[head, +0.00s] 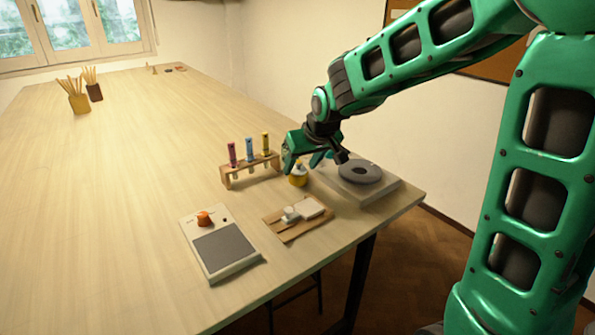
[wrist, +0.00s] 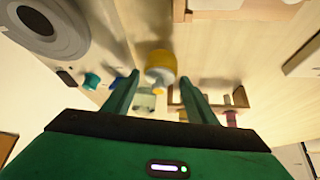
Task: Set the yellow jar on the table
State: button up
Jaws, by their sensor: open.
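The yellow jar (head: 298,180) is small, with a pale upper part. In the head view it appears to stand upright on the table (head: 150,150), between the tube rack and the grey plate device. My gripper (head: 296,164) is low at the jar, and its fingers partly cover the jar's top. In the wrist view the yellow jar (wrist: 160,63) lies in the gap between the tips of my open gripper (wrist: 159,77). I see space on both sides of the jar there. Whether a finger touches it I cannot tell.
A wooden rack (head: 228,184) with coloured tubes stands left of the jar. A device with a dark round plate (head: 360,172) is on the right. A wooden board (head: 284,236) and a scale-like box (head: 222,250) are in front. A teal object (wrist: 92,81) is nearby.

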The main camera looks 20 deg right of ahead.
jog(key=a+v, duration=0.1)
jog(key=v, duration=0.7)
jog(key=s+d+f+m+g+h, duration=0.1)
jog(key=s+d+f+m+g, duration=0.1)
jog(key=s+d, duration=0.55)
jog(key=s+d+f+m+g+h, duration=0.1)
jog(key=s+d+f+m+g, duration=0.1)
jog(key=s+d, duration=0.6)
jog(key=s+d+f+m+g, duration=0.1)
jog(key=s+f+m, duration=0.1)
jog(key=s, duration=0.7)
jog(key=s+d+f+m+g+y, duration=0.1)
jog(key=s+f, duration=0.1)
jog(key=s, duration=0.6)
jog(key=shift+s+f+m+g, duration=0.2)
jog(key=shift+s+m+g, duration=0.2)
jog(key=shift+w+f, duration=0.25)
jog(key=shift+w, duration=0.4)
